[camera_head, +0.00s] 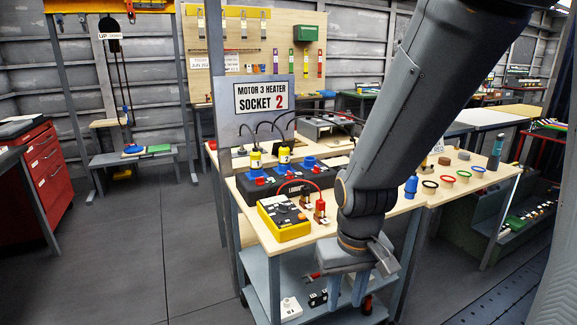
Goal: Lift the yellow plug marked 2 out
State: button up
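Two yellow plugs stand upright on a dark socket box on the workbench, the left plug (256,160) and the right plug (284,155). Each has a black cable rising from its top. Their markings are too small to read, so I cannot tell which bears a 2. The socket box (262,192) has blue sockets along it. A sign (264,95) behind reads "MOTOR 3 HEATER SOCKET 2". My gripper (348,294) points down in front of the bench edge, right of and nearer than the plugs. Its fingers look apart, with nothing visible between them.
A yellow-and-black meter (285,219) with a red lead lies before the socket box. A lower shelf (262,276) holds small parts. A red drawer cabinet (45,165) stands left; the floor between is clear.

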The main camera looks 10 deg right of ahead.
aim_at(284, 150)
jog(key=z, duration=1.6)
jog(key=i, duration=1.15)
jog(key=u, duration=2.35)
